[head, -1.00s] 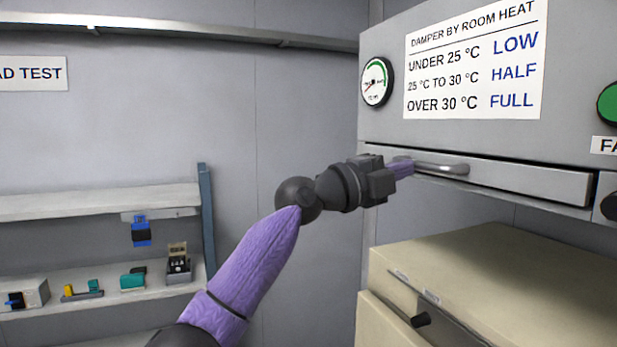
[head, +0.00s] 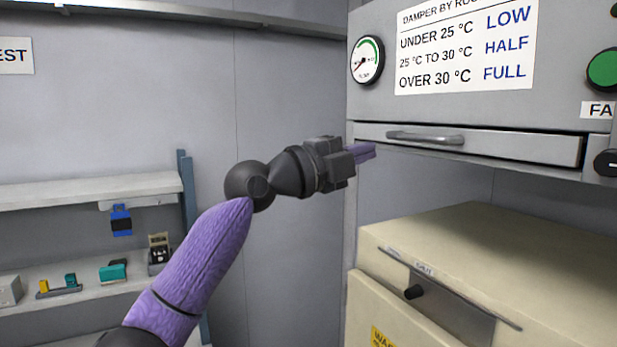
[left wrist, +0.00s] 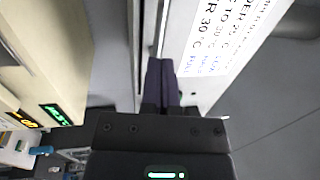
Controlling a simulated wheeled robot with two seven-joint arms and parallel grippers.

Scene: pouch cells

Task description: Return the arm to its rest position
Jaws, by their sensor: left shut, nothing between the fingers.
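My left gripper (head: 364,152) is shut and empty, with its purple fingers pressed together. It points right, just left of and slightly below the silver handle (head: 425,138) on the grey damper drawer front, and looks apart from it. In the left wrist view the closed fingers (left wrist: 159,82) point toward the grey unit with the sign (left wrist: 215,50). My purple left arm reaches up from the bottom left in the head view. My right gripper is not in view.
The grey cabinet carries a gauge (head: 367,60), a damper sign (head: 465,45) and a green button (head: 603,70). A beige box (head: 470,250) with a black knob stands below. Shelves (head: 90,190) with small devices are at left. Open space lies between shelves and cabinet.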

